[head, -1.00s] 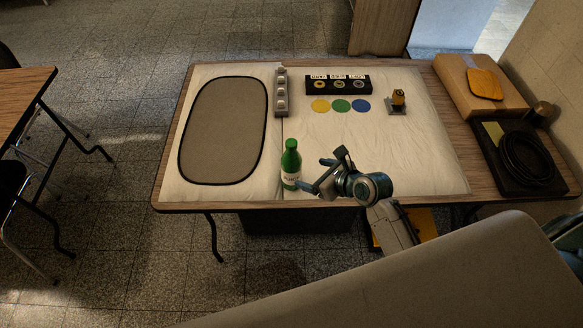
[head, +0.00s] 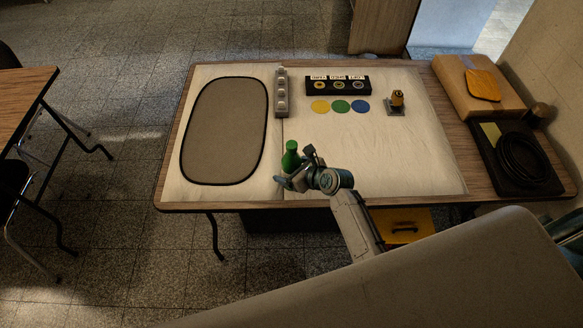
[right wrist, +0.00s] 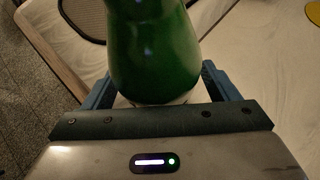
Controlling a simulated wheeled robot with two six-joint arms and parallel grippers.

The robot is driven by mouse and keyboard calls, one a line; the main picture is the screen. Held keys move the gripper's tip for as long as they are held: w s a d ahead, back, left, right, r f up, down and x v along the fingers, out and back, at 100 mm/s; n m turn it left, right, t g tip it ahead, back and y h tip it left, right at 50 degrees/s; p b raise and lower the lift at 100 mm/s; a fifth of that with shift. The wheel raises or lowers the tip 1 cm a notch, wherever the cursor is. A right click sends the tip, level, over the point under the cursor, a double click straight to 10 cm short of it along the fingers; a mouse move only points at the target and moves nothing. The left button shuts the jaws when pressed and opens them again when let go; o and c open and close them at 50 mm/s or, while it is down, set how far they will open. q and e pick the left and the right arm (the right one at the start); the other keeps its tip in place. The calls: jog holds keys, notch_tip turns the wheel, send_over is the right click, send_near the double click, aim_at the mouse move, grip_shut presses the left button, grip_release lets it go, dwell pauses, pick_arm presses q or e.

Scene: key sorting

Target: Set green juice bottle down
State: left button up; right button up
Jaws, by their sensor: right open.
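The green juice bottle (head: 291,157) stands upright near the front edge of the table, on the pale cloth. Its lower part is hidden by my right gripper (head: 286,182) in the head view. In the right wrist view, the bottle (right wrist: 155,50) is between the two blue fingers of the right gripper (right wrist: 155,88), close to the palm. The fingers are open around it, one on each side. My left gripper is not in view.
A grey oval mat (head: 225,130) lies left of the bottle. Behind are a grey strip with knobs (head: 281,92), a black key box (head: 312,85), and yellow, green and blue discs (head: 340,107). A small stand (head: 396,103) is at right. The cloth's middle is clear.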

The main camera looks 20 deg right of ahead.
jog(key=shift+c, duration=0.4)
jog(key=c, duration=1.1)
jog(key=shift+r, duration=0.1)
jog(key=c, duration=0.3)
jog(key=shift+r, duration=0.15)
